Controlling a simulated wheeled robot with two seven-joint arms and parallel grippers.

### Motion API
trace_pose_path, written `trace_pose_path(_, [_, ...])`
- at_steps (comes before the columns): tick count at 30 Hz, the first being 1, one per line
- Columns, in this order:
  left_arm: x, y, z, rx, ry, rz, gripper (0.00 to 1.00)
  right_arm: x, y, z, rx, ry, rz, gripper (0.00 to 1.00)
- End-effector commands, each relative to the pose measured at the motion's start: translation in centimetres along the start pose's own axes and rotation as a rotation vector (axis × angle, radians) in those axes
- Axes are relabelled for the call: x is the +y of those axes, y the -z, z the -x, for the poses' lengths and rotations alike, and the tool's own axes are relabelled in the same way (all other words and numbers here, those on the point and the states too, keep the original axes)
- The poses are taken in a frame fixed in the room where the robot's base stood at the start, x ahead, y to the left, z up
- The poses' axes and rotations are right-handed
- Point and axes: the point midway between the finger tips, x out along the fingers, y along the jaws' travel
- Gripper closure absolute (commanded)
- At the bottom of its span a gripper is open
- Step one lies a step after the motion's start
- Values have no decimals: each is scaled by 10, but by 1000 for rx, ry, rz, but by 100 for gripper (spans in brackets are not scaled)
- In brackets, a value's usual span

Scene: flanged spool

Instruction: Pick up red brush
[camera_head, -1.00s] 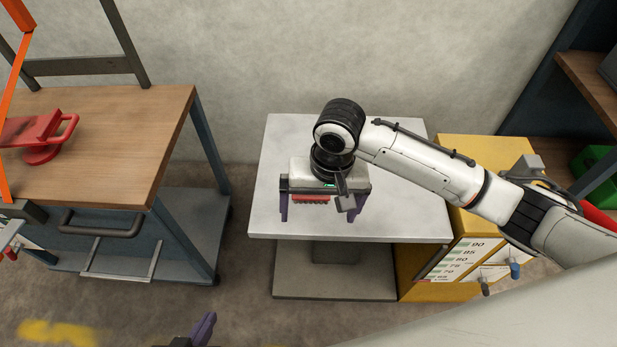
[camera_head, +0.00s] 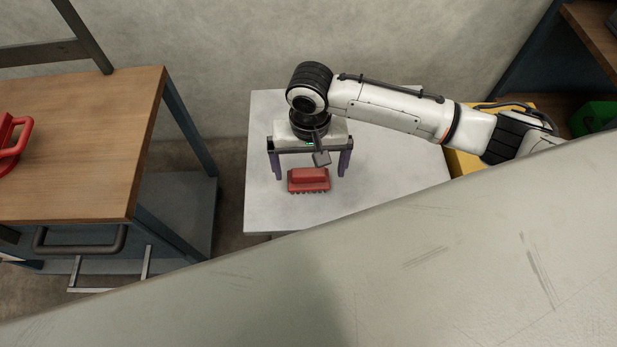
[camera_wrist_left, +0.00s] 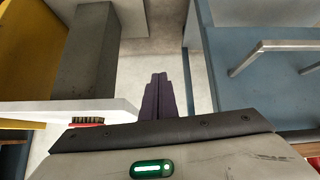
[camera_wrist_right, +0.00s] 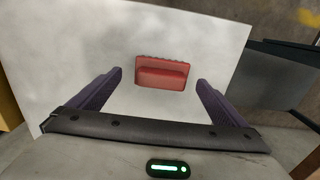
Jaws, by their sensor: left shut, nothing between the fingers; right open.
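The red brush (camera_head: 309,180) lies on the light grey tabletop (camera_head: 268,215), its bristles along the near side in the head view. My right gripper (camera_head: 310,172) is open and empty, with its purple fingers spread wide above the table, behind the brush in the head view. In the right wrist view the brush (camera_wrist_right: 162,72) lies ahead of the fingertips, between their lines, apart from both. My left gripper (camera_wrist_left: 157,82) is shut and empty in the left wrist view, away from the table; there the brush (camera_wrist_left: 88,121) shows small at the table edge.
A wooden workbench (camera_head: 90,140) with a blue frame stands at the left, holding a red clamp-like tool (camera_head: 12,145). A yellow cabinet (camera_head: 462,165) is right of the table. My own large pale body part covers the head view's lower right. Bare tabletop surrounds the brush.

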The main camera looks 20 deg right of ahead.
Motion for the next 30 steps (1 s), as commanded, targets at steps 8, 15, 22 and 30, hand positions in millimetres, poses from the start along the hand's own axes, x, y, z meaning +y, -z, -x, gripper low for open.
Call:
trace_pose_path(8, [-1, 2, -5, 9, 1, -4, 100, -2, 0, -32, 1, -1, 0, 3])
trace_pose_path(15, [-2, 10, -6, 23, 2, -5, 100, -2, 0, -32, 1, 0, 1, 6])
trace_pose_path(22, [-2, 10, -6, 23, 2, -4, 100, -2, 0, -31, 1, 0, 1, 45])
trace_pose_path(30, [-1, 7, -4, 17, 2, -2, 100, -2, 0, -29, 2, 1, 1, 50])
